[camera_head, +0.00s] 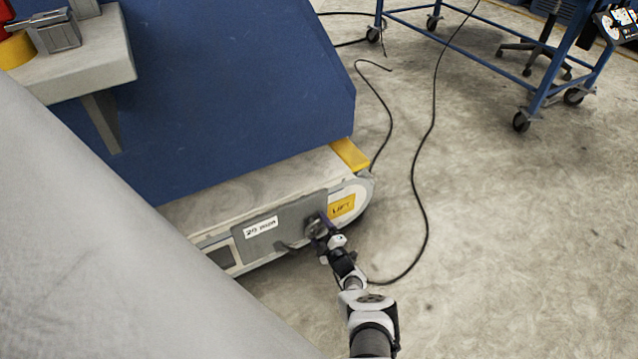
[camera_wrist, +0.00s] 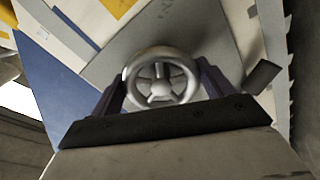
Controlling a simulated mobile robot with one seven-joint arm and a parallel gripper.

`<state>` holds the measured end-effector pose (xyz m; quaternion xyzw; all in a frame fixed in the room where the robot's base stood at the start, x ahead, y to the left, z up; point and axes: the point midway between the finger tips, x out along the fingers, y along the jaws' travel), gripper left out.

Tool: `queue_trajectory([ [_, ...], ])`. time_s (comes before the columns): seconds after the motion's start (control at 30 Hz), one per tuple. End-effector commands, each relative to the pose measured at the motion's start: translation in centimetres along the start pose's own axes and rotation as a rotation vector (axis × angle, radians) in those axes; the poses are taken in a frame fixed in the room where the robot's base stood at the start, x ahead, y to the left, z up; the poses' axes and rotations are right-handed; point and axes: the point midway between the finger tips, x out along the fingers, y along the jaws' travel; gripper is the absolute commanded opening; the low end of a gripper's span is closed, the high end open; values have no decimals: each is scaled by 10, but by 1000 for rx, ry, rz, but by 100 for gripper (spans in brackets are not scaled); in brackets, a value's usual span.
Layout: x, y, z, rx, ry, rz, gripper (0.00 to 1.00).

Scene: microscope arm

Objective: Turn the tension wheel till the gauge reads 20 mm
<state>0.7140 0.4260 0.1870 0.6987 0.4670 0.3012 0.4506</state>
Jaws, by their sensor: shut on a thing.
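The tension wheel (camera_wrist: 160,80) is a small silver spoked handwheel on the side panel of the low grey machine base. In the wrist view it sits between my two dark fingers, and my gripper (camera_wrist: 162,92) is shut on its rim. In the head view my gripper (camera_head: 318,228) reaches the wheel from the front right and hides most of it. A white label reading "20 mm" (camera_head: 261,228) is on the panel left of the wheel. A dark square window (camera_head: 222,256) is at the panel's left end; any reading in it is too small to tell.
A yellow "LIFT" label (camera_head: 342,206) is right of the wheel. A blue housing (camera_head: 230,90) rises behind. A black cable (camera_head: 428,150) runs over the concrete floor (camera_head: 520,230), which is open at right. A blue wheeled frame (camera_head: 440,65) stands at the back.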

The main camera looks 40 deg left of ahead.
Motion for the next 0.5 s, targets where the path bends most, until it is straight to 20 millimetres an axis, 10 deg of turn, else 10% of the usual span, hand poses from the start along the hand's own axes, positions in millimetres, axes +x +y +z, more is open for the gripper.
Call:
queue_trajectory([
  [0.03, 0, 0, -1, 0, 1, -1, 57],
  [0.07, 0, 0, -1, 0, 1, -1, 82],
  [0.2, 0, 0, -1, 0, 1, 0, 100],
  [0.5, -4, 1, 0, -1, -1, -1, 100],
])
